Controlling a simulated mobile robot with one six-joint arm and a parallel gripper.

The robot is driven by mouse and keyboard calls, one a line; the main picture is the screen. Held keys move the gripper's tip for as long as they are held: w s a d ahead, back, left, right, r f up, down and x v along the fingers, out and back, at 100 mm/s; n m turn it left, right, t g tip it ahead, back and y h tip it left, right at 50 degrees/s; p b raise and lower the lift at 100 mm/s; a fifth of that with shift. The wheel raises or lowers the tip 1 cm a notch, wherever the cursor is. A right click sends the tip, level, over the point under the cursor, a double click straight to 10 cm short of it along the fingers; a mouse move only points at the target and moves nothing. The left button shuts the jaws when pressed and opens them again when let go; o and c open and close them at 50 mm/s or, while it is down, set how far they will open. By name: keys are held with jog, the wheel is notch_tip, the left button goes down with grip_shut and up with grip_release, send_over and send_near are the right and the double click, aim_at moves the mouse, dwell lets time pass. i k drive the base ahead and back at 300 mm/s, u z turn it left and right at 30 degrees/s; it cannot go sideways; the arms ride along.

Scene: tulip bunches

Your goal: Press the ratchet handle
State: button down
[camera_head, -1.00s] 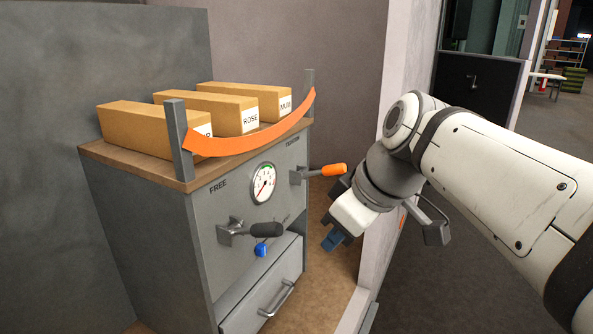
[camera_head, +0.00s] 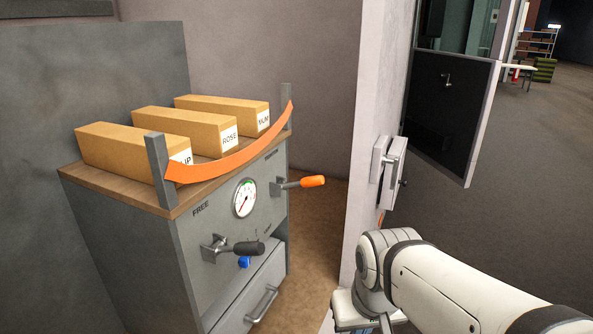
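A grey cabinet (camera_head: 125,230) has two lever handles on its front. The lever with the orange grip (camera_head: 313,181) sticks out to the right, below a partly hidden label on the upper right of the panel. The lever with the dark grip (camera_head: 248,248) sits lower left, below the word FREE. A round gauge (camera_head: 244,198) is between them. An orange strap (camera_head: 235,158) sags between two grey posts in front of the boxes on top. My arm reaches in at the lower right, below and right of the levers. My gripper's fingers are out of the picture.
Three cardboard boxes stand on the wooden top, one labelled ROSE (camera_head: 208,134). A blue knob (camera_head: 244,262) and a drawer handle (camera_head: 262,303) are below the dark lever. A pale wall edge (camera_head: 375,90) with a grey box (camera_head: 390,170) stands right of the cabinet.

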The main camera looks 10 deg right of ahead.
aim_at(317, 180)
jog(key=k, duration=1.3)
jog(key=z, duration=0.4)
jog(key=i, duration=1.9)
jog(key=u, duration=0.5)
